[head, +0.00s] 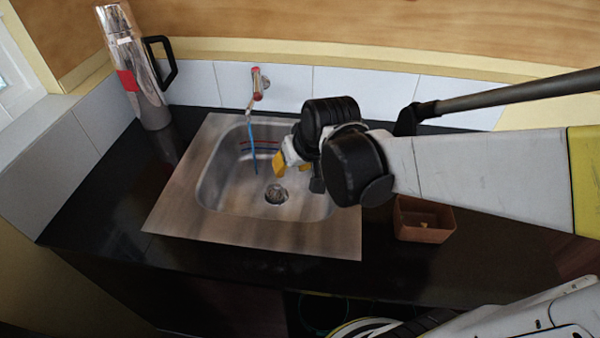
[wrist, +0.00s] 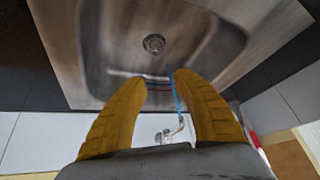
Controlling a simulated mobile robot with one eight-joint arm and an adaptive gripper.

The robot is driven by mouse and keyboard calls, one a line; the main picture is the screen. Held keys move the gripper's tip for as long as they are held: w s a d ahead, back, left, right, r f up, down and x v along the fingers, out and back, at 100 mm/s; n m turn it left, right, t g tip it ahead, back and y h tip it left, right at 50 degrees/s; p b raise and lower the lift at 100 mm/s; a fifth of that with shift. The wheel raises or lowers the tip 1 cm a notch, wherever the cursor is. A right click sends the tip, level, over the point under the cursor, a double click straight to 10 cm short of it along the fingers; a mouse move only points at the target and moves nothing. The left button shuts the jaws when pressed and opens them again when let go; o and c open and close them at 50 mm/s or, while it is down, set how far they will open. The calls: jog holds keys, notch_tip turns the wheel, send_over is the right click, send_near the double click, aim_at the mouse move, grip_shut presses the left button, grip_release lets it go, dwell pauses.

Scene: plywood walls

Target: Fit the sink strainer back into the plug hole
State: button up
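The steel sink (head: 225,185) is set in the black counter. A round metal fitting (head: 276,194) shows at the plug hole in its floor, and also in the wrist view (wrist: 154,43). I cannot tell whether this is the bare plug hole or the strainer in or over it; no separate strainer is distinct. My gripper (wrist: 158,80) has yellow fingers spread apart with nothing between them. In the head view my gripper (head: 290,165) is over the back right part of the sink, partly hidden by my wrist.
A tap (head: 258,84) is on the tiled back wall, with a thin blue strand (head: 252,145) below it. A tall flask (head: 140,75) stands at the back left. A brown box (head: 424,232) with something small inside is right of the sink. The front-left counter is clear.

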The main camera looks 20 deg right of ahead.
jog(key=s+r+t, duration=0.1)
jog(key=s+r, duration=0.4)
jog(key=s, duration=0.6)
jog(key=shift+s+a+r+h, duration=0.15)
jog(key=shift+s+a+h, duration=0.15)
jog(key=shift+a, duration=0.1)
